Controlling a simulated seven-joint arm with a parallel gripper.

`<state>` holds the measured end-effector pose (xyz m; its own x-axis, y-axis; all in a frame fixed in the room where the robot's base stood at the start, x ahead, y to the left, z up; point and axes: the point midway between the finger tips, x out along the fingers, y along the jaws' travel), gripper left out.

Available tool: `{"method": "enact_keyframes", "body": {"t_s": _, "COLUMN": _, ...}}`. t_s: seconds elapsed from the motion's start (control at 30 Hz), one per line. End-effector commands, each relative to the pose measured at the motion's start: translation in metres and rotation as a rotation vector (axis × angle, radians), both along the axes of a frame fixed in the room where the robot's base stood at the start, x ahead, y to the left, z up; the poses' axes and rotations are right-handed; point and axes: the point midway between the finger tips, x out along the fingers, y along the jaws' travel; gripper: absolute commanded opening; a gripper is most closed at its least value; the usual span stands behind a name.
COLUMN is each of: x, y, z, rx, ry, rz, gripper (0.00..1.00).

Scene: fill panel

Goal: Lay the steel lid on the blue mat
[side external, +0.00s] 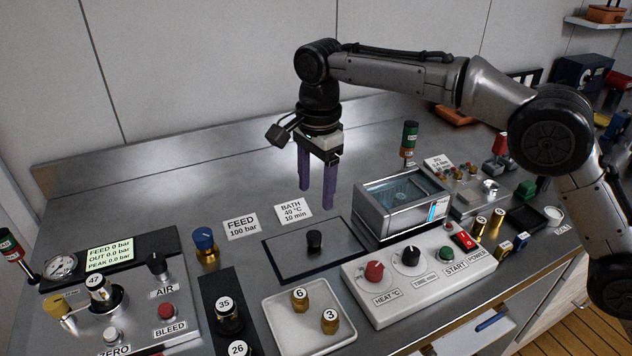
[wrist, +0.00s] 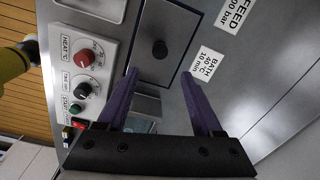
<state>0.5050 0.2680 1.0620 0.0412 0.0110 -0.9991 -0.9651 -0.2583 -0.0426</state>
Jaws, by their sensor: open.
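The steel lid (side external: 338,241) is a flat plate with a black knob (side external: 315,240). It lies flat on the dark blue mat (side external: 325,268), whose edge shows as a thin border around it. In the wrist view the lid (wrist: 150,67) and its knob (wrist: 160,49) are in front of my fingers, with the mat (wrist: 196,44) showing along the right side. My gripper (side external: 316,198) is open and empty, fingers pointing down, raised above and slightly behind the lid. It also shows in the wrist view (wrist: 160,72), apart from the knob.
The open water bath (side external: 400,199) stands right of the lid, with its control panel (side external: 411,274) in front. A white tray (side external: 284,325) with brass weights is at the front. A blue-capped brass fitting (side external: 205,243) stands to the left. The bench behind the label cards is clear.

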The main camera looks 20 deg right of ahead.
Motion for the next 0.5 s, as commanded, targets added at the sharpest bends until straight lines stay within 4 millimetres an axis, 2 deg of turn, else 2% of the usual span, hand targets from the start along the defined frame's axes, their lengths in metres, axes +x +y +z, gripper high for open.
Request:
{"method": "enact_keyframes", "body": {"t_s": 0.37, "x": -0.001, "y": -0.001, "z": 0.008, "rx": 0.000, "ry": -0.001, "rz": 0.001, "gripper": 0.68}}
{"method": "enact_keyframes", "body": {"t_s": 0.5, "x": -0.005, "y": -0.015, "z": 0.023, "rx": 0.006, "ry": -0.019, "rz": 0.043, "gripper": 0.68}}
